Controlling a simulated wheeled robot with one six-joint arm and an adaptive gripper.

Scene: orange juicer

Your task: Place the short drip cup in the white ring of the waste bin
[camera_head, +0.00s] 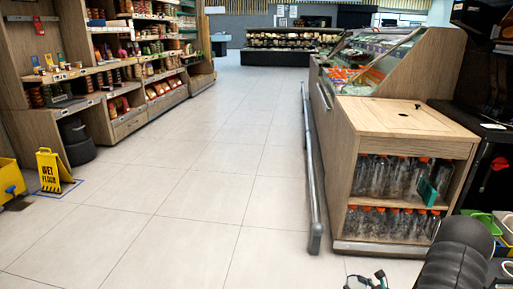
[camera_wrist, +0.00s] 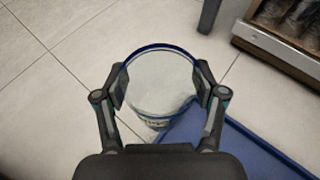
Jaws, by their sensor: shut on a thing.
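In the wrist view, my gripper (camera_wrist: 160,84) is shut on a round, see-through cup with a blue rim, the drip cup (camera_wrist: 158,65). One finger presses on each side of it. I look down into its open top, and it seems empty. Some dark lettering shows on its lower front wall. The floor lies below it. In the head view, a small part of my gripper (camera_head: 366,280) shows at the bottom edge, and the cup cannot be made out there. I cannot make out the waste bin or its white ring in either view.
A blue flat thing (camera_wrist: 232,138) lies below right of the cup in the wrist view. A wooden counter (camera_head: 403,118) with bottles and a grey rail (camera_head: 311,170) stands right of centre. A yellow wet floor sign (camera_head: 53,170) stands left. The aisle floor (camera_head: 190,180) is clear.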

